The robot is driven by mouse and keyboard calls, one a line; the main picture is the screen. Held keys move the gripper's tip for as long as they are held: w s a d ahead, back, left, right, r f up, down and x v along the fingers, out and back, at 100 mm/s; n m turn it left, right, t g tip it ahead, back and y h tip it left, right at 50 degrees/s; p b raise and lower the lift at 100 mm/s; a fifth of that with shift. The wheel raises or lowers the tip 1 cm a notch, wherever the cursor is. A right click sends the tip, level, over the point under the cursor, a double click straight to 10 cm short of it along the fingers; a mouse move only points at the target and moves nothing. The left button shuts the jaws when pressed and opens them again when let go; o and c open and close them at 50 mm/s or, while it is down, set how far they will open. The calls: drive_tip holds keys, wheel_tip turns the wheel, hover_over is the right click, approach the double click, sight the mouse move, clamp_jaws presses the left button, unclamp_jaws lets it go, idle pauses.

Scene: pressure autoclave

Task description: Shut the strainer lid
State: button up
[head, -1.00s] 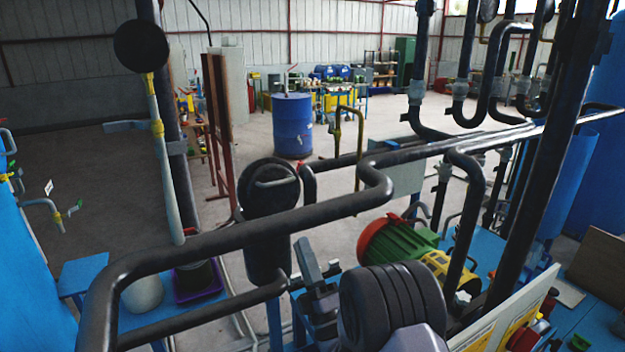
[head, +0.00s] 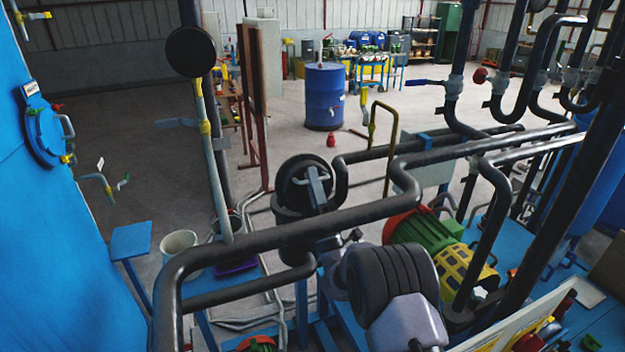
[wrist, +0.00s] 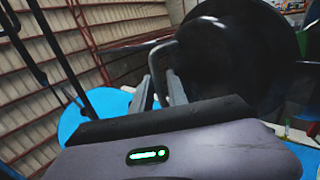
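The strainer lid (head: 291,178) is a round black disc, tilted up and facing me above the dark strainer body (head: 290,228) in the head view. A black pipe crosses in front of the body. My gripper (head: 318,183) reaches up from behind this pipe to the front of the lid. In the wrist view the lid (wrist: 235,50) fills the upper right as a large dark round shape. A grey bent handle (wrist: 163,46) shows at its left edge. My gripper's two fingers (wrist: 160,85) stand apart with the handle between them; contact is unclear.
A long black pipe (head: 350,211) runs across in front of the strainer. A green motor (head: 425,232) with a yellow guard (head: 462,265) stands to the right. A blue drum (head: 325,98) stands behind on open floor. A bucket (head: 180,243) is at left.

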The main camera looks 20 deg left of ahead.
clamp_jaws()
idle(1.4)
